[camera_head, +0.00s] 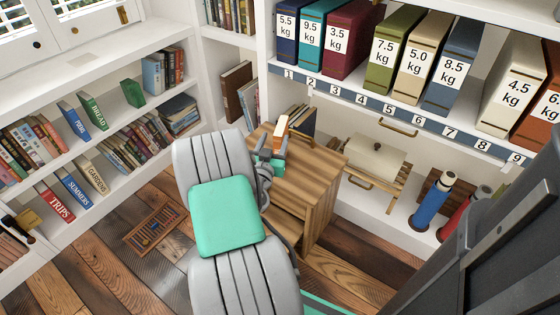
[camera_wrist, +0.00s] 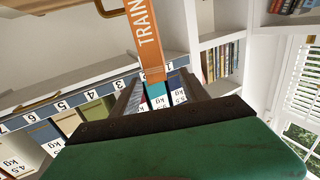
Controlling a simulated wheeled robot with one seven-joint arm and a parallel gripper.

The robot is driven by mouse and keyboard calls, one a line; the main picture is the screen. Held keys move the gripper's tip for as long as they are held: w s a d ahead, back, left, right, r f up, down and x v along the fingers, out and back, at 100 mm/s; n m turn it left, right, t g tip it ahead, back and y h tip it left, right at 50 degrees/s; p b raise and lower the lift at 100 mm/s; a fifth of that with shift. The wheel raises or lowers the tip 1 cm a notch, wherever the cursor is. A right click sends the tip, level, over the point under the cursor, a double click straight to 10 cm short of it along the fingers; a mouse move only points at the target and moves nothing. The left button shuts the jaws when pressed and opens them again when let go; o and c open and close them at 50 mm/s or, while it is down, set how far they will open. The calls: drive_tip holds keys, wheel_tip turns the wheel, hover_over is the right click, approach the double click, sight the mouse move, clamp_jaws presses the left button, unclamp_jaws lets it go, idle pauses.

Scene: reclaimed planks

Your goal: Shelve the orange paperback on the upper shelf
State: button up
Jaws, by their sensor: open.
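The orange paperback (camera_head: 281,127) shows upright just beyond my gripper, above the wooden cabinet; what supports it is hard to tell. In the wrist view the orange paperback (camera_wrist: 146,38), with a spine starting "TRAIN", reaches in from the top edge toward the gap between the fingers. My gripper (camera_head: 272,156) is open, its fingers close to the book's near end; it also shows in the wrist view (camera_wrist: 158,90). Contact is not clear. The left bookcase has an upper shelf (camera_head: 60,143) holding books, including a green "BREAD" book (camera_head: 93,110) and a blue one (camera_head: 74,121).
The wooden cabinet (camera_head: 325,205) stands under my gripper. A lower left shelf (camera_head: 105,205) holds "TRIPS", "SUMMERS" and "GARDENS". At right, a numbered shelf (camera_head: 410,126) bears weight-labelled binders; bottles (camera_head: 434,200) stand below. A wooden abacus-like frame (camera_head: 155,228) lies on the plank floor.

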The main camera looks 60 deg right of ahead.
sight(281, 125)
drive_tip(key=shift+d, duration=0.3)
drive_tip(key=p+x, duration=0.1)
drive_tip(key=x, duration=0.6)
drive_tip(key=shift+s+d, duration=0.1)
drive_tip(key=shift+d, duration=0.05)
drive_tip(key=shift+c, duration=0.4)
clamp_jaws()
idle(0.5)
